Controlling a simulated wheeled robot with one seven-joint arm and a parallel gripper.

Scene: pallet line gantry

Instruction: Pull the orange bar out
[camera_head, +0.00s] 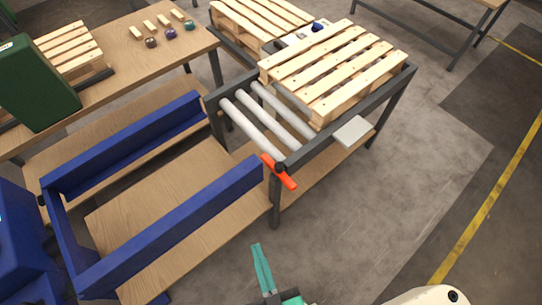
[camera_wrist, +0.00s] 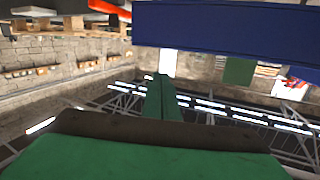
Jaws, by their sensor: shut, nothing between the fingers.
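In the wrist view the green fingers (camera_wrist: 162,85) are shut, and part of an orange-red strip (camera_wrist: 112,10) shows at the top.
Wooden pallets (camera_head: 335,68) lie on the roller frame (camera_head: 345,125), behind bare grey rollers (camera_head: 252,122). A blue-sided cart (camera_head: 185,235) stands left of my gripper. A pale plate (camera_head: 353,131) juts from the frame's right side. The floor (camera_head: 400,210) to the right is clear.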

